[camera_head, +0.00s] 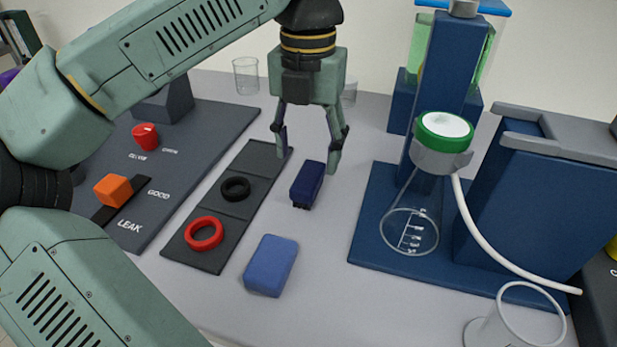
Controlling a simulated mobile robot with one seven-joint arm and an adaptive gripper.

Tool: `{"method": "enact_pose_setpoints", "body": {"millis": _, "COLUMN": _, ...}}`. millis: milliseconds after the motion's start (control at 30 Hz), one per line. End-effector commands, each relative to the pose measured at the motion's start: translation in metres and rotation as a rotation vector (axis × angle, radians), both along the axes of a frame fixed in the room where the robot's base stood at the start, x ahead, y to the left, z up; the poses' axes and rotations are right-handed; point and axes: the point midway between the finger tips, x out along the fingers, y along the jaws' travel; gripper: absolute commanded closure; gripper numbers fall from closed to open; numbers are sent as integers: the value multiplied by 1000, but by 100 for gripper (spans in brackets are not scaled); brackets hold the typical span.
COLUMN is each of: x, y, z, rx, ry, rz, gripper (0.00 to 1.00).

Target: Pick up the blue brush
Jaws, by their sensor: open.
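The blue brush (308,182) is a small dark blue block with what look like dark bristles at its near lower end. It is on the grey table, right of the dark ring mat. My gripper (308,160) is open and empty, pointing down. Its two fingers are on either side of the brush's far end in the picture, apart from it. I cannot tell the exact height of the fingertips above the table.
A lighter blue block (271,265) lies nearer. Left is a dark mat (208,208) with a black ring (235,188) and a red ring (203,233). Right is a flask (410,225) on a blue base (372,245). An empty beaker (530,325) stands front right.

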Motion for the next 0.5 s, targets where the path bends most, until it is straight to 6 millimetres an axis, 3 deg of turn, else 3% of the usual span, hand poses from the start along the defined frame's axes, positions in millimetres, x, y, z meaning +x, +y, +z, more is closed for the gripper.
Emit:
{"method": "enact_pose_setpoints", "body": {"millis": 233, "x": 1, "y": 0, "z": -20, "rx": -2, "ry": 2, "rz": -1, "gripper": 45}}
{"method": "enact_pose_setpoints", "body": {"millis": 500, "x": 4, "y": 0, "z": -58, "rx": -3, "ry": 1, "rz": -2, "gripper": 45}}
